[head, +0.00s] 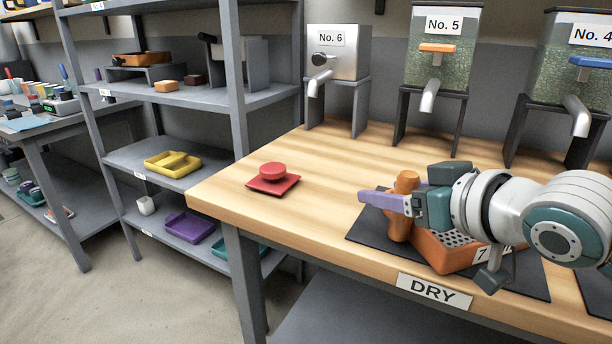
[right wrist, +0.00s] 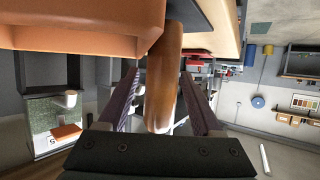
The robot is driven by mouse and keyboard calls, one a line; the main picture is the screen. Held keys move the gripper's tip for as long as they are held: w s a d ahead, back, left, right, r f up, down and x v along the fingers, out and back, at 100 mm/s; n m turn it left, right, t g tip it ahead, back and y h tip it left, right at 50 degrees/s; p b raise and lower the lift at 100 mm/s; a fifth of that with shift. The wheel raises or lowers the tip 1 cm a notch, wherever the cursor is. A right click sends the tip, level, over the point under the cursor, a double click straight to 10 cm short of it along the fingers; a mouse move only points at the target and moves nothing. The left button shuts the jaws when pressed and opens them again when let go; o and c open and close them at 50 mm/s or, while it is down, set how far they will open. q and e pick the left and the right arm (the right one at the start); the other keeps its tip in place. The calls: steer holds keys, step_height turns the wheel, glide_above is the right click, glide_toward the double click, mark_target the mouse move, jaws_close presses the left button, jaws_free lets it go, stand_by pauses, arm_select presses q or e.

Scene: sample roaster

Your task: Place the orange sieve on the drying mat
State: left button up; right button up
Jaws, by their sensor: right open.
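The orange sieve (head: 442,252) has a perforated top, a side label reading 7 and a brown-orange handle (head: 403,215). It sits on the dark drying mat (head: 368,236) behind the DRY label, partly hidden by my right arm. My right gripper (head: 385,199) is at the handle, with one purple finger plainly visible. In the right wrist view, the handle (right wrist: 164,85) lies between the two spread fingers, and the sieve body (right wrist: 75,32) is at upper left. The gripper (right wrist: 160,105) is open around the handle. My left gripper is not in view.
A red square piece with a round top (head: 273,177) lies on the wooden table (head: 325,165), left of the mat. Dispensers No. 6 (head: 338,62), No. 5 (head: 440,70) and No. 4 (head: 580,60) stand behind. The tabletop between the red piece and the mat is clear.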

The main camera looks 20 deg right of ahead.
steer(key=shift+r, duration=0.15)
steer(key=a+p+v, duration=0.1)
steer(key=p+v, duration=0.2)
steer(key=v, duration=0.9)
steer(key=s+a+f+n+g, duration=0.1)
steer(key=s+a+f+g, duration=0.35)
steer(key=s, duration=0.35)
steer(key=s+a+f+g, duration=0.3)
steer(key=s+g, duration=0.2)
steer(key=s, duration=0.2)
step_height(320, 180, up, 52)
steer(key=p, duration=5.2)
steer(key=shift+s+h+p, duration=0.2)
steer(key=shift+h+p, duration=0.2)
steer(key=shift+a+r, duration=0.1)
